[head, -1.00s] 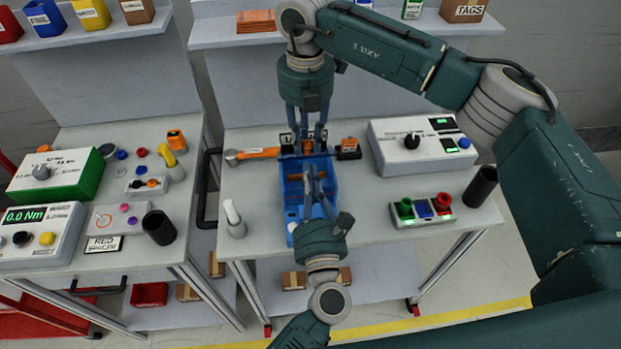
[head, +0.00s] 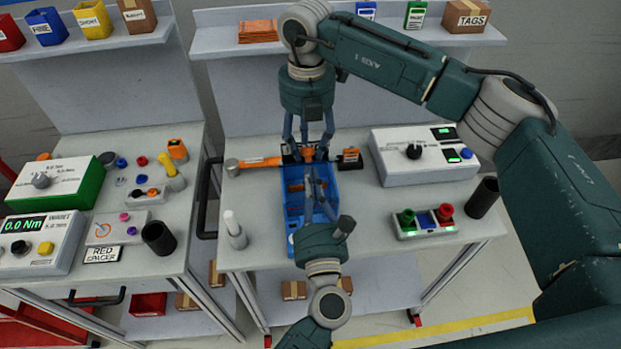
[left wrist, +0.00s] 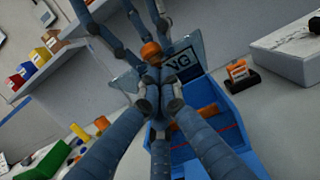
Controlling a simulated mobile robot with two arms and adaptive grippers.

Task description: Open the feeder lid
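The feeder (head: 297,222) is a blue open-topped bin at the middle of the right table; orange-brown contents show inside it. Its blue-grey lid (left wrist: 184,58) is raised and tilted at the bin's far end in the left wrist view, its label partly hidden. An orange knob (left wrist: 151,50) sits at my left fingertips. My left gripper (head: 312,168) reaches over the bin; its fingers (left wrist: 156,92) converge and look shut at the knob, though the contact is partly hidden. My right gripper (head: 307,150) points down at the bin's far end, fingers spread either side of the knob.
An orange-handled hammer (head: 255,162) lies left of the bin's far end. A small orange block (head: 351,156) stands on its right. A white control box (head: 420,155), a button panel (head: 424,221) and a black cup (head: 483,197) are at right. A white bottle (head: 234,229) stands at left.

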